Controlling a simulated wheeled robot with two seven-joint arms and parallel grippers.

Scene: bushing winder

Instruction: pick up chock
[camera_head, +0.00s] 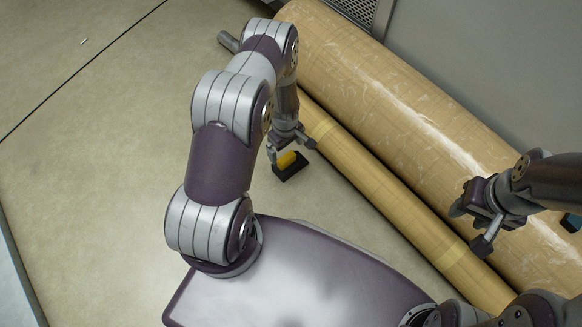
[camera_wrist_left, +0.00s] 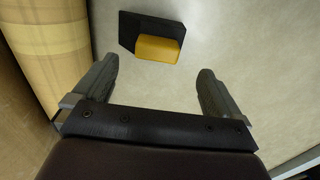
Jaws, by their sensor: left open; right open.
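The chock (camera_head: 290,166) is a small black wedge with a yellow block on it. It lies on the floor beside the thinner roll in the head view. In the left wrist view the chock (camera_wrist_left: 151,36) shows beyond my open fingers, with the yellow part facing me. My left gripper (camera_head: 292,145) is open and empty, just by the chock and apart from it in the wrist view, where its fingers (camera_wrist_left: 155,84) are spread wide. My right gripper (camera_head: 484,222) is open and empty, over the large roll at the right.
A thin tan roll (camera_head: 378,182) lies close beside the chock, and a large wrapped roll (camera_head: 400,105) lies behind it. A grey wall or panel (camera_head: 490,60) stands at the back right. The floor (camera_head: 90,170) to the left is mostly clear.

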